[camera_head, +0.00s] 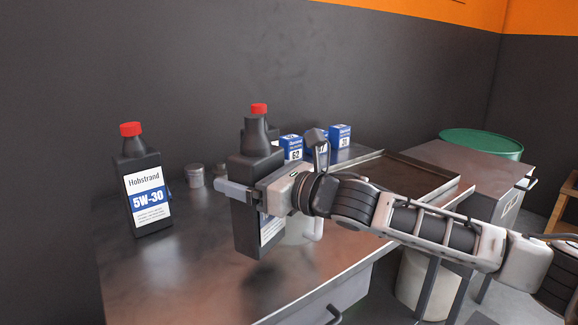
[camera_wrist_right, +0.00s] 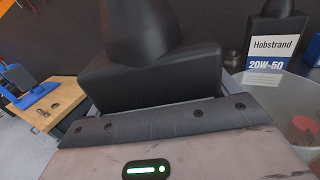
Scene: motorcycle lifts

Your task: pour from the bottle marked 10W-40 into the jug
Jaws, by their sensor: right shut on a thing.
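In the right wrist view the held bottle (camera_wrist_right: 150,75) fills the upper middle. A pale translucent jug (camera_head: 307,231) stands behind my gripper and wrist, mostly hidden. A clear vessel, probably this jug (camera_wrist_right: 288,100), shows at right in the right wrist view. My left gripper is not in view.
A 5W-30 bottle (camera_head: 148,195) stands left on the bench (camera_head: 150,275). A 20W-50 bottle (camera_wrist_right: 277,45) shows in the right wrist view. Small tins (camera_head: 194,176), blue boxes (camera_head: 340,136) and a shallow tray (camera_head: 395,176) are behind. The bench's front left is clear.

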